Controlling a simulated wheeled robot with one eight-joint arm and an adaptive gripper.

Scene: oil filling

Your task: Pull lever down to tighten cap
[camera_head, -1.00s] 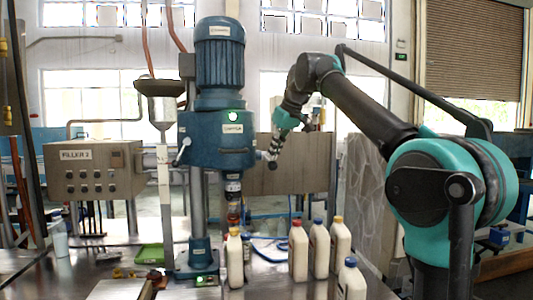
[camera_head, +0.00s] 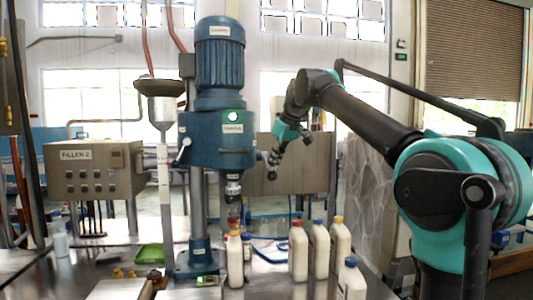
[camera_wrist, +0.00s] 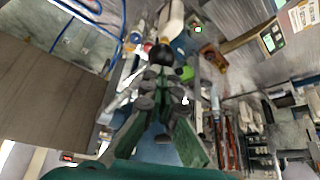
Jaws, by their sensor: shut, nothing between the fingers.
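The blue capping machine (camera_head: 215,139) stands on the table with its motor on top. A lever with a dark ball knob (camera_head: 272,176) sticks out at the machine's right side. My gripper (camera_head: 275,160) is at this lever, its fingers shut and empty, beside or against it; exact contact is unclear. In the wrist view my gripper (camera_wrist: 162,75) points toward a dark round knob (camera_wrist: 161,53) and partly hides the machine.
Several white bottles (camera_head: 299,250) with coloured caps stand on the table right of the machine. A control box marked FILLER 2 (camera_head: 93,170) and a funnel (camera_head: 158,88) are at left. A green tray (camera_head: 149,254) lies on the table.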

